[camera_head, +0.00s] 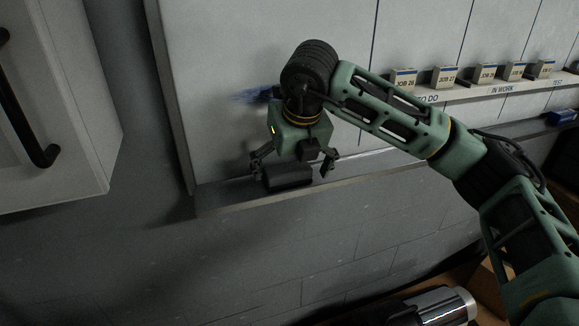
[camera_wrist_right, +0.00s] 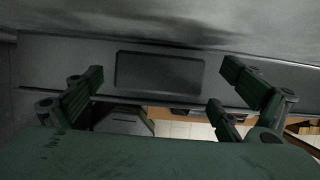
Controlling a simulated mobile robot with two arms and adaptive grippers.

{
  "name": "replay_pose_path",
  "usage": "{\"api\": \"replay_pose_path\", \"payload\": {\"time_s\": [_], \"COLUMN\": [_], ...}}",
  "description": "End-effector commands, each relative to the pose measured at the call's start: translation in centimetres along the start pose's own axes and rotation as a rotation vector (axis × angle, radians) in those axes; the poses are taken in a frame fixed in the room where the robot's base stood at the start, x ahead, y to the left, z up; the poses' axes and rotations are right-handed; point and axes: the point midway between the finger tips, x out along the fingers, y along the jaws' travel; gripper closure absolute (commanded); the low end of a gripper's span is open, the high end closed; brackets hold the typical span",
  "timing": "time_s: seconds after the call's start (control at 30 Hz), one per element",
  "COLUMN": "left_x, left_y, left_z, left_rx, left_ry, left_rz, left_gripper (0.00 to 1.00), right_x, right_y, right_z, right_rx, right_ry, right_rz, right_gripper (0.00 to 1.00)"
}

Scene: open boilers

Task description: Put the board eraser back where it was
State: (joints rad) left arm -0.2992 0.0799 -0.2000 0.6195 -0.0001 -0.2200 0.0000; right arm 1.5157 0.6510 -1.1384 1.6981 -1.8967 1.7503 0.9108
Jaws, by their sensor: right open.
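The dark board eraser (camera_head: 288,176) lies on the narrow ledge (camera_head: 232,196) at the bottom of the whiteboard, near its left end. In the right wrist view the eraser (camera_wrist_right: 159,73) is a dark rounded rectangle lying on the ledge. My right gripper (camera_head: 293,172) is open, just above the eraser, with one finger on either side of it. In the right wrist view gaps show between the fingers (camera_wrist_right: 158,88) and the eraser's ends. My left gripper is not in view.
Several small labelled blocks (camera_head: 445,76) stand on a strip at the right. A white cabinet with a black handle (camera_head: 25,125) is at the left. A shiny cylinder (camera_head: 445,308) lies below right.

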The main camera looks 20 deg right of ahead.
Motion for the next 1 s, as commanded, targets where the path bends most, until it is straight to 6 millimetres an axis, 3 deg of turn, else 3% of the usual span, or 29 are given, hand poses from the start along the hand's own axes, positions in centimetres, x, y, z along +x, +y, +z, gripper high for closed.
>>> {"api": "replay_pose_path", "payload": {"time_s": [0.27,0.7,1.0], "left_x": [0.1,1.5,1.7], "left_y": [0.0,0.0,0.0], "left_z": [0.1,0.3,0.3], "left_rx": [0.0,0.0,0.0], "left_ry": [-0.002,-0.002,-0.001], "left_rz": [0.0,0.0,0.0], "left_gripper": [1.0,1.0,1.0], "right_x": [-1.0,-9.8,-12.1], "right_y": [0.0,0.1,0.0], "right_z": [0.1,0.1,0.0], "right_rx": [0.0,-0.002,-0.002], "right_ry": [-0.003,-0.005,0.0], "right_rz": [0.0,0.001,0.0], "right_gripper": [0.04,0.04,0.04]}}
